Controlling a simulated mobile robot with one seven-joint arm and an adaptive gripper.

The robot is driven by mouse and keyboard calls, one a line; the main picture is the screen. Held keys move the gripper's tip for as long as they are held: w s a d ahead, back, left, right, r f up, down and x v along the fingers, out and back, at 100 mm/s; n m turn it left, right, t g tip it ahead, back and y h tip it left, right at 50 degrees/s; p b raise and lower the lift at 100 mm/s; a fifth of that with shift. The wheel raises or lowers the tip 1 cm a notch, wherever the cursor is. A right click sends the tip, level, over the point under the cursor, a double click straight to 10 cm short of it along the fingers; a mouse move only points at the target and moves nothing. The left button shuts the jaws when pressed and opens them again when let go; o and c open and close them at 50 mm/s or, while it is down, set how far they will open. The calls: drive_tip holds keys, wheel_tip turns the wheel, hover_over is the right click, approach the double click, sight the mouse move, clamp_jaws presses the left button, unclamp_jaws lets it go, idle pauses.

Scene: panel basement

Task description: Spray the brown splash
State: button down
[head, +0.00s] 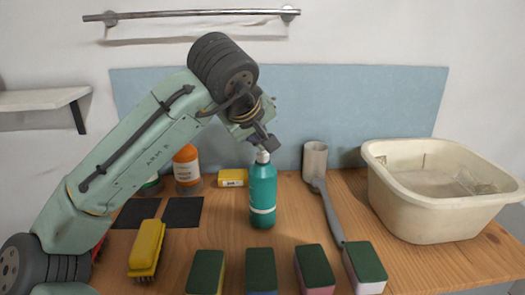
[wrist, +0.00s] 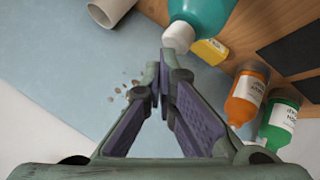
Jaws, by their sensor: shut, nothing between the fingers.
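A teal bottle (head: 263,200) with a white cap stands upright on the wooden table, in front of the blue panel (head: 350,115). My gripper (head: 268,143) is just above the cap in the head view; I cannot tell whether they touch. In the wrist view my gripper (wrist: 163,75) is shut with nothing between its fingertips. The teal bottle (wrist: 203,14) shows there beyond the fingertips, cap toward them. The brown splash (wrist: 128,84) is a cluster of small brown spots on the blue panel, left of the fingers and partly hidden by them. I cannot see it in the head view.
Several sponges (head: 260,270) line the table's front, with a yellow brush (head: 147,248) at left. An orange bottle (head: 186,165) and a yellow box (head: 233,177) stand behind. A grey-handled tool (head: 328,212), a beige cup (head: 315,160) and a cream basin (head: 430,205) are right.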

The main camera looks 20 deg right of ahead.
sight(258, 153)
drive_tip(key=shift+r, duration=0.1)
wheel_tip(258, 153, up, 4)
drive_tip(key=p, duration=0.3)
drive_tip(key=shift+r, duration=0.95)
